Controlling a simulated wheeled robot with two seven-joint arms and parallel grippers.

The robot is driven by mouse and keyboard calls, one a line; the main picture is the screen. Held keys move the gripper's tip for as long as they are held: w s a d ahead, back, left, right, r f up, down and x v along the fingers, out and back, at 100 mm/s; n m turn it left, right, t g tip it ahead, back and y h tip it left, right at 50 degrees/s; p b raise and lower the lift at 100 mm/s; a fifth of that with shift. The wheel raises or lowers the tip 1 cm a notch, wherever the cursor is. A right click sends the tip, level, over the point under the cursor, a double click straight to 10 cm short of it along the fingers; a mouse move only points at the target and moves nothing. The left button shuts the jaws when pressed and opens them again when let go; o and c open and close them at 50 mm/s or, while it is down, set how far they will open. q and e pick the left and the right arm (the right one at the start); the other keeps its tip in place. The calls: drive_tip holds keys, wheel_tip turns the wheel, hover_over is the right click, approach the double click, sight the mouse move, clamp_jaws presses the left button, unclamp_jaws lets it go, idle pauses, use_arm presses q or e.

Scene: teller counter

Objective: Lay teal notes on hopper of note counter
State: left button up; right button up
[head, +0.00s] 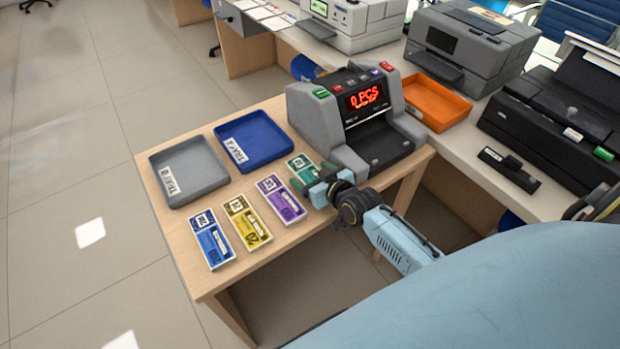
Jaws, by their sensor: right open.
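The teal notes (301,166) lie flat on the wooden table, at the right end of a row of banded note bundles and just left of the note counter. The note counter (310,117) is a grey and black machine with a red display reading "0 PCS". Its hopper on top is hard to make out from here. My right gripper (316,181) is open, low over the table at the near right end of the teal notes, and hides part of that end. I cannot tell whether it touches them. My left gripper is out of view.
Purple (281,199), yellow (247,222) and blue (212,240) note bundles lie left of the teal notes. A blue tray (282,155) and a grey tray (203,197) stand behind them. An orange tray (436,118) and printers (470,45) occupy the counter at right.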

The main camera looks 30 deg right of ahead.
sight(312, 176)
drive_tip(key=shift+w, duration=0.2)
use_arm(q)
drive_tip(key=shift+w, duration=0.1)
use_arm(e)
drive_tip(key=c, duration=1.2)
